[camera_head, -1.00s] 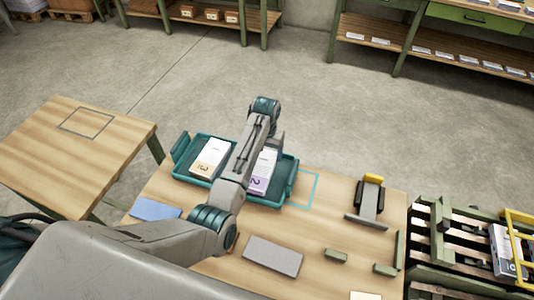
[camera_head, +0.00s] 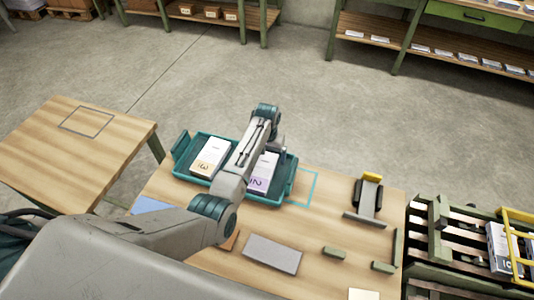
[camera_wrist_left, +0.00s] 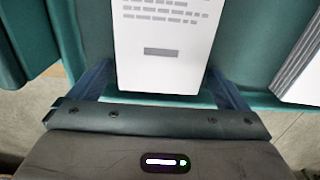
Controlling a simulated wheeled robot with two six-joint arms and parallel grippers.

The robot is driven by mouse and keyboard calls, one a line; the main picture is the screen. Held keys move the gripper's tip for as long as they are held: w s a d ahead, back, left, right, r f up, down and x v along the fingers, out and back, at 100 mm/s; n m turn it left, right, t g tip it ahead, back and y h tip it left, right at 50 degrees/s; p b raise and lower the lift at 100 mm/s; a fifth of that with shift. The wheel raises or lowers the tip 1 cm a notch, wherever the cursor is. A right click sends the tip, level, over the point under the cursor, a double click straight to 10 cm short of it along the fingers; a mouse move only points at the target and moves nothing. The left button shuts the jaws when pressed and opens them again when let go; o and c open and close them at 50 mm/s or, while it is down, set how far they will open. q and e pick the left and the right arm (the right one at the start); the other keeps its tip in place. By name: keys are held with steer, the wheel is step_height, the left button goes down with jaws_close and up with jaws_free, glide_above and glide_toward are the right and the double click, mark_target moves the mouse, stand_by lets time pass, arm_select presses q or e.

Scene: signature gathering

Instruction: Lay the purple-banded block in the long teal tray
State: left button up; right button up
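The purple-banded block (camera_head: 267,168), white with a purple label, is inside the right part of the long teal tray (camera_head: 268,201) in the head view. My left gripper (camera_wrist_left: 160,75) reaches down over it, and the arm hides part of the block. In the left wrist view the block's white printed face (camera_wrist_left: 165,45) lies between the two fingers, which appear to be at its sides. Whether the block's underside rests on the tray floor is hidden. My right gripper is in neither view.
An orange-labelled white block (camera_head: 209,156) lies in the tray's left part. A teal outline (camera_head: 302,188) marks the table right of the tray. A grey slab (camera_head: 272,254), a black-and-yellow stand (camera_head: 368,197) and small green blocks (camera_head: 334,253) are on the table.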

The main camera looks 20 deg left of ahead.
arm_select(q)
step_height(320, 180, up, 12)
steer(key=b, duration=0.1)
steer(key=shift+r, duration=0.15)
stand_by(0.5)
